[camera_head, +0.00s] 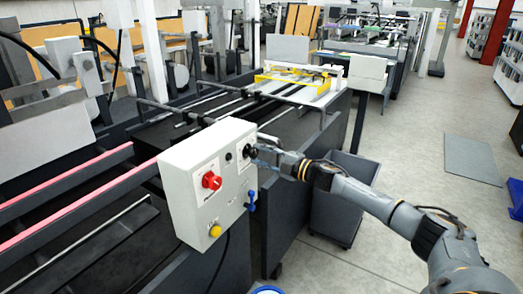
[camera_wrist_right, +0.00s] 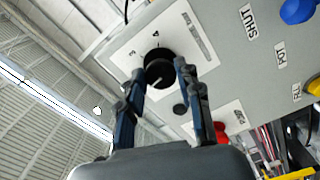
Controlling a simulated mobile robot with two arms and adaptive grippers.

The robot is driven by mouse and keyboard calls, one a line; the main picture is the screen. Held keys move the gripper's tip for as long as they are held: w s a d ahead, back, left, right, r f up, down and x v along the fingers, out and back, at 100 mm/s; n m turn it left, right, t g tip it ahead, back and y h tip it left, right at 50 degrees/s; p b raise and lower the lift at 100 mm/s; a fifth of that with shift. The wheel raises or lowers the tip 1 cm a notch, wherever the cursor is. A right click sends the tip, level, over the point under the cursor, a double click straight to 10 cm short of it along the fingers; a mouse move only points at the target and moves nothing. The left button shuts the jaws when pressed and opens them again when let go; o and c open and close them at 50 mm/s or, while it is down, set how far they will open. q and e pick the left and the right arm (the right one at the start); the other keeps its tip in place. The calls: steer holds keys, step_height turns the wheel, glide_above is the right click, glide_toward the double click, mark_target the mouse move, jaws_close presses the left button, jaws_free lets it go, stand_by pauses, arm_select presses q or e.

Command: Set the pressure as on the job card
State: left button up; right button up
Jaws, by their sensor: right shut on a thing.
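The grey control box (camera_head: 190,205) stands at the front of the machine. A black round knob (camera_head: 251,151) sits high on its right side, on a white dial plate. In the right wrist view the black knob (camera_wrist_right: 158,68) has a pale pointer line, and the numbers 3 and 4 are readable on the plate (camera_wrist_right: 188,30). My right gripper (camera_head: 258,154) is at the knob; in the wrist view its fingers (camera_wrist_right: 159,70) are on either side of the knob, shut on it. My left gripper is not in view. I cannot make out a job card.
A dark grey bin (camera_head: 335,215) stands behind my right arm. Open floor (camera_head: 400,160) lies to the right.

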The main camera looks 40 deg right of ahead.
steer(key=shift+r+m+p, duration=0.1)
steer(key=shift+m+p, duration=0.35)
steer(key=shift+m, duration=0.35)
steer(key=o, duration=1.1)
steer(key=shift+w, duration=0.1)
steer(key=shift+o, duration=0.2)
steer(key=v, duration=1.2)
steer(key=shift+a, duration=0.1)
